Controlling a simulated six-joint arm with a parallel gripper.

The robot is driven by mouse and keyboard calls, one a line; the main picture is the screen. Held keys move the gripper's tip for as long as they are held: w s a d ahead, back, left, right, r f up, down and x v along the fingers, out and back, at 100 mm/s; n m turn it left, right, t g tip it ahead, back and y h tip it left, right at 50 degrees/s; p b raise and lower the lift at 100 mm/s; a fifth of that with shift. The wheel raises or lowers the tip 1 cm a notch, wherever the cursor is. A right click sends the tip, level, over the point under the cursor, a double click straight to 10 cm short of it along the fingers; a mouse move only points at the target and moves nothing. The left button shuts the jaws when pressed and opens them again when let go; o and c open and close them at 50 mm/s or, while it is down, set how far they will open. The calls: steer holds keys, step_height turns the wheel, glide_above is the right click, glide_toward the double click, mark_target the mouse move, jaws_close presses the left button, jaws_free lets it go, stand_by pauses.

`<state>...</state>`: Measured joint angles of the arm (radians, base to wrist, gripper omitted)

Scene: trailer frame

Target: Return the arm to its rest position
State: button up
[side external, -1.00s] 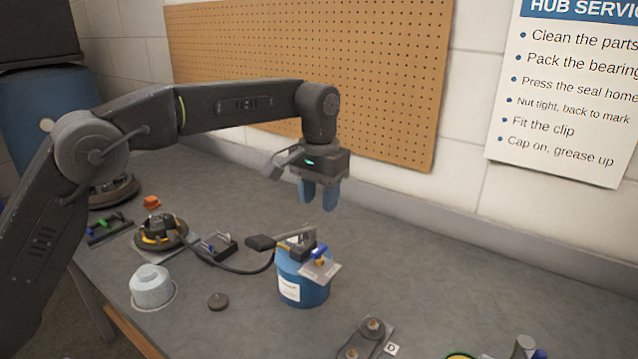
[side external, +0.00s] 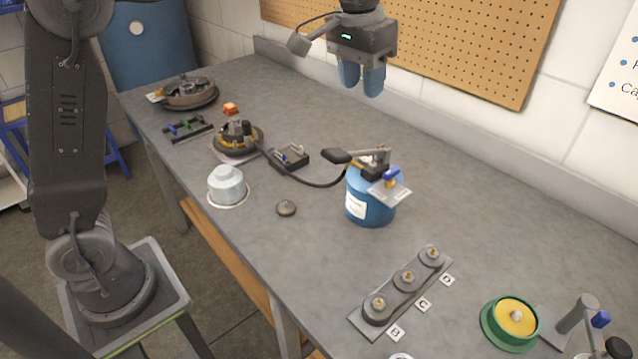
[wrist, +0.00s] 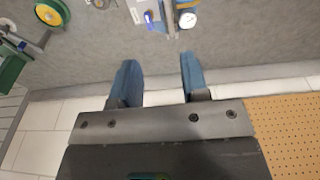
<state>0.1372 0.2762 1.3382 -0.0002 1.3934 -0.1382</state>
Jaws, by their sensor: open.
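My gripper (side external: 362,82) hangs in the air above the back of the grey workbench (side external: 240,100), with its blue fingers pointing down. In the wrist view the two blue fingers (wrist: 157,80) are spread apart with nothing between them. My gripper is well above the blue grease tub (side external: 370,205) and behind it, not touching it or any other part.
A bar with several round parts (side external: 405,280) stands at the bench front. A green-rimmed yellow dish (side external: 512,320) is at lower right. A pegboard (side external: 470,40) lines the wall behind.

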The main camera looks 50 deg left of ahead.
steer(key=s+a+t, duration=0.2)
steer(key=s+a, duration=0.2)
steer(key=s, duration=0.9)
steer(key=s+a+f+t, duration=0.2)
steer(key=s+f, duration=0.5)
steer(key=s, duration=0.4)
steer(key=shift+s, duration=0.2)
